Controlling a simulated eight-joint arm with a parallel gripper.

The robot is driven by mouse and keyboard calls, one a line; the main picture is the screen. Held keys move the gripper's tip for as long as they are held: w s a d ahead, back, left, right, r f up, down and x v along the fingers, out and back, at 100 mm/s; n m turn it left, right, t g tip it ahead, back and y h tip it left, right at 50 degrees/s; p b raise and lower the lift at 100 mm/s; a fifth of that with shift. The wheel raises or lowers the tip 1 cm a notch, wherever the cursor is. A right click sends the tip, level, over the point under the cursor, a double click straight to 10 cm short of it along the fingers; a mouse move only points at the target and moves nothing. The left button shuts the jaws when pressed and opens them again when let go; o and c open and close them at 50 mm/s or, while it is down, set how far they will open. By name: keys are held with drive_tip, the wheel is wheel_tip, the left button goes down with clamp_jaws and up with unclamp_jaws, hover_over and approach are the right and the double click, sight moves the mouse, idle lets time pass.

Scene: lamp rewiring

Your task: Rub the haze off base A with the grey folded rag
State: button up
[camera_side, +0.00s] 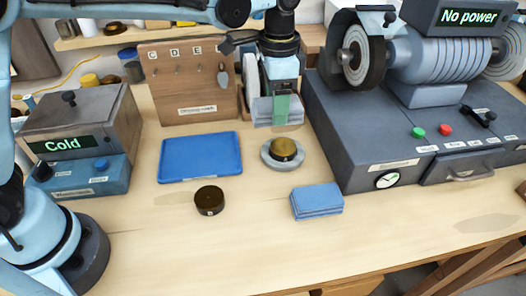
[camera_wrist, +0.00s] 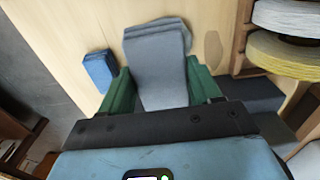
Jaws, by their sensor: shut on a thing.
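My gripper (camera_side: 281,108) is shut on the grey folded rag (camera_side: 262,112). The rag also shows in the wrist view (camera_wrist: 155,55), between the green fingers. A round brass-and-dark base (camera_side: 283,148) sits on a grey ring-shaped stand (camera_side: 267,158) on the bench, just below my gripper in the side view. The rag looks apart from it, held higher. I cannot read a letter on this base. A second dark round base (camera_side: 209,200), with a small mark like B, lies on the bench to the left. In the wrist view the rag and gripper hide the bases.
A blue folded cloth (camera_side: 316,201) lies front right of the stand. A blue tray (camera_side: 200,157) is at left, empty. A grey machine with wheels (camera_side: 425,120) stands close on the right. A pegboard (camera_side: 190,85) stands behind. A "Cold" box (camera_side: 80,130) is far left.

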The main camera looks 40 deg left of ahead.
drive_tip(key=s+d+r, duration=0.3)
drive_tip(key=r, duration=0.1)
drive_tip(key=shift+s+d, duration=0.2)
idle(0.3)
idle(0.3)
